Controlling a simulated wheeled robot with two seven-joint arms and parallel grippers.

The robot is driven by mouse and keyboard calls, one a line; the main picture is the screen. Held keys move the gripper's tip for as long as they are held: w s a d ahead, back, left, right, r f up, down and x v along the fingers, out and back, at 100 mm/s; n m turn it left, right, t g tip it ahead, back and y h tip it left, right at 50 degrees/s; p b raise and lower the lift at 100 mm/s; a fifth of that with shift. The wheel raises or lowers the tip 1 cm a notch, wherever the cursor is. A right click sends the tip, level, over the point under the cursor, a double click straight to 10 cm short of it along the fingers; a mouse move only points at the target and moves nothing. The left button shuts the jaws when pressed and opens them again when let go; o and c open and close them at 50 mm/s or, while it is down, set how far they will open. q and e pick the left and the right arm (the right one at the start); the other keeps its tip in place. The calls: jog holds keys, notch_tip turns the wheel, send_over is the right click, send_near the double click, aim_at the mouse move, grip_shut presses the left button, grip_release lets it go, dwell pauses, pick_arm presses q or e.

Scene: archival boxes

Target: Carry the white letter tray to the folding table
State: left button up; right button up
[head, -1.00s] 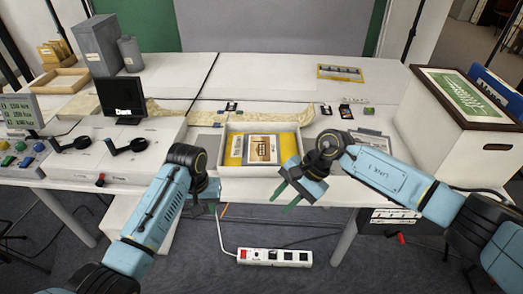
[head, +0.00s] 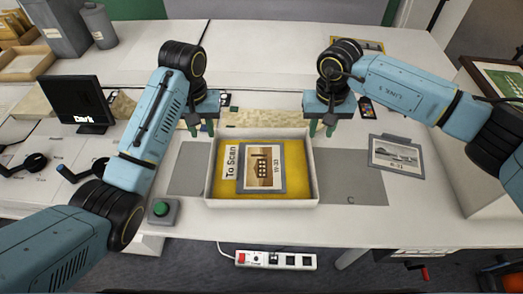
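The white letter tray (head: 212,176) rests on a grey mat on the white table (head: 290,222). It holds a yellow folder (head: 290,190) marked "To Scan" and a picture card (head: 262,168) marked 19-33. My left gripper (head: 201,130) is just beyond the tray's far left corner, green fingers pointing down and apart, with nothing between them. My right gripper (head: 321,130) is at the far right corner, also open and empty. Neither clearly touches the tray. I cannot tell any separate folding table in view.
A green button box (head: 162,210) stands left of the tray, near the front edge. A photo card (head: 396,154) lies to the right. A small black monitor (head: 88,104) stands at left and a large white box (head: 480,150) at right. A power strip (head: 275,260) is below.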

aim_at(210, 161)
pick_arm(q)
jog(key=shift+s, duration=0.35)
pick_arm(e)
jog(key=shift+s, duration=0.35)
